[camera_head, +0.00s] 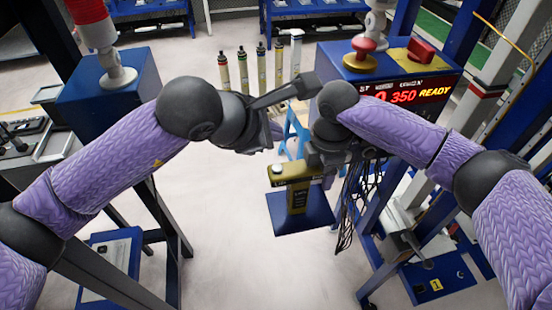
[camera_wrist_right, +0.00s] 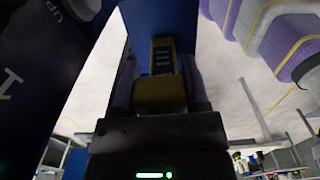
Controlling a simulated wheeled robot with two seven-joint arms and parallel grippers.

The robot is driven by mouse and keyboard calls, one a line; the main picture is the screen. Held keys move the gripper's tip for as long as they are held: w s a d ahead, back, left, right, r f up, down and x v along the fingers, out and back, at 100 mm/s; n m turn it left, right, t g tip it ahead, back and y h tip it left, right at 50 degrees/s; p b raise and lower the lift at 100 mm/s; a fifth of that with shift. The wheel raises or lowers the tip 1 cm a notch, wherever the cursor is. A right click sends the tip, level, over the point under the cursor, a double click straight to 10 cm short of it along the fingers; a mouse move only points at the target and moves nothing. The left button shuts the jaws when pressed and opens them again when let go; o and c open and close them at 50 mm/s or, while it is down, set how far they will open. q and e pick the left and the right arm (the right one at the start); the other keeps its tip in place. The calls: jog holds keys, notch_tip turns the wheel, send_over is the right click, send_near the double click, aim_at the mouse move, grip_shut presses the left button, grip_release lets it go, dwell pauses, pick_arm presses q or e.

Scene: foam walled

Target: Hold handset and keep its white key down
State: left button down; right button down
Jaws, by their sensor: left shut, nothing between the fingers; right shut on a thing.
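The handset (camera_head: 299,196) is olive-yellow and black, with a small white key (camera_head: 277,170) at the left end of its top. My right gripper (camera_head: 322,160) is shut on the handset's upper part. In the right wrist view the handset (camera_wrist_right: 162,72) lies between the fingers, its yellow and black face showing. My left gripper (camera_head: 272,131) is shut and empty, above and left of the handset and apart from the white key. I cannot tell whether the key is pressed.
A blue plate (camera_head: 302,223) shows below the handset. A blue box with a red "350 READY" display (camera_head: 408,94) stands at the right, topped by a red knob (camera_head: 363,43). Several upright cylinders (camera_head: 261,66) stand behind my arms. A blue pedestal (camera_head: 108,88) is at the left. Pale floor lies between.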

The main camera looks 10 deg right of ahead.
grip_release()
